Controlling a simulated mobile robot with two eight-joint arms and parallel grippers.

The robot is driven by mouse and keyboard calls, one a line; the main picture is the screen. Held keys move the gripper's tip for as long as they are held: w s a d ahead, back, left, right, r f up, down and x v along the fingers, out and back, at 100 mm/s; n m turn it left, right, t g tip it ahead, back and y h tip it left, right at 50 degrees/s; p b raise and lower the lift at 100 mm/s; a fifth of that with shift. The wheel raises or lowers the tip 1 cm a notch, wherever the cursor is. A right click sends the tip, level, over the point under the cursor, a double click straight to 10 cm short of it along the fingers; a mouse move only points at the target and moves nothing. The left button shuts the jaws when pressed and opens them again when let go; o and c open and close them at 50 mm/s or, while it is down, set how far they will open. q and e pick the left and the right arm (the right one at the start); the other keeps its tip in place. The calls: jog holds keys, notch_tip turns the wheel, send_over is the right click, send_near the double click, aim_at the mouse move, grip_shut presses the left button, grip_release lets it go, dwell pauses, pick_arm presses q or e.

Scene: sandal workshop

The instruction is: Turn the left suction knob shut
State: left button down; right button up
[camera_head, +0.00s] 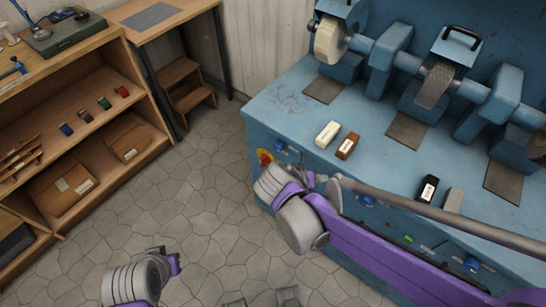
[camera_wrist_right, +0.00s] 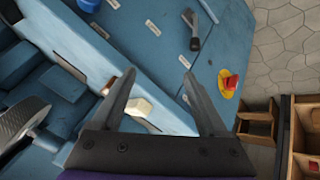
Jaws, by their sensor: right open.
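A blue knob (camera_head: 280,145) with a pale label sits near the left end of the blue machine's front panel, beside a red and yellow button (camera_head: 265,159). In the right wrist view a small blue part (camera_wrist_right: 185,98), partly covered by a finger, appears to be this knob. More blue knobs (camera_head: 366,200) sit farther right along the panel. My right gripper (camera_wrist_right: 158,75) is open and empty, pointing at the front panel; contact is not visible.
A cream block (camera_head: 327,134) and a brown block (camera_head: 347,146) lie on the machine's top near the front edge. The red and yellow button (camera_wrist_right: 230,82) is right of my right fingers. A dark lever (camera_wrist_right: 193,40) stands out beyond them. Wooden shelves (camera_head: 92,130) stand left; stone floor between is clear.

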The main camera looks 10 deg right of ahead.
jog(key=w+a+f+m+t+h+b, duration=0.3)
jog(key=w+a+f+h+b, duration=0.25)
jog(key=w, duration=0.35)
jog(key=m+t+h+b, duration=0.2)
jog(key=m+t+h, duration=0.1)
send_near(276, 149)
jog(key=x, duration=0.8)
jog(key=shift+w+d+b, duration=0.25)
jog(key=shift+d+b, duration=0.05)
jog(key=shift+b, duration=0.1)
pick_arm(q)
notch_tip(276, 149, down, 11)
jog(key=shift+r, duration=0.2)
jog(key=shift+w, duration=0.1)
pick_arm(e)
jog(key=shift+c, duration=0.4)
jog(key=shift+f, duration=0.1)
grip_shut()
